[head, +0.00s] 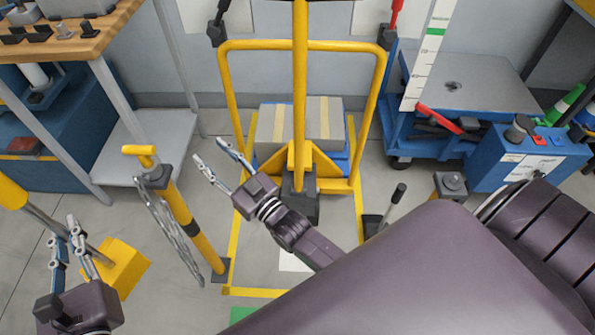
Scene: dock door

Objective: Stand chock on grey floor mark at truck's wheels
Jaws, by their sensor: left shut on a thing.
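A yellow block (122,268), which looks like the chock, is at the lower left on the end of a grey rod with a yellow grip. My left gripper (63,228) is shut on the rod, with a finger on each side. I cannot tell whether the block touches the floor. My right gripper (208,149) is open and empty, left of a yellow-framed truck (228,95) carrying boxes (325,125). The truck's wheels are not clearly visible. I cannot make out a grey floor mark. My own dark arm covers the lower right.
A wooden workbench (100,30) is at the upper left. A blue wheeled cart (470,80) and a blue box (530,155) are at the right. Yellow floor lines (235,240) surround the truck.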

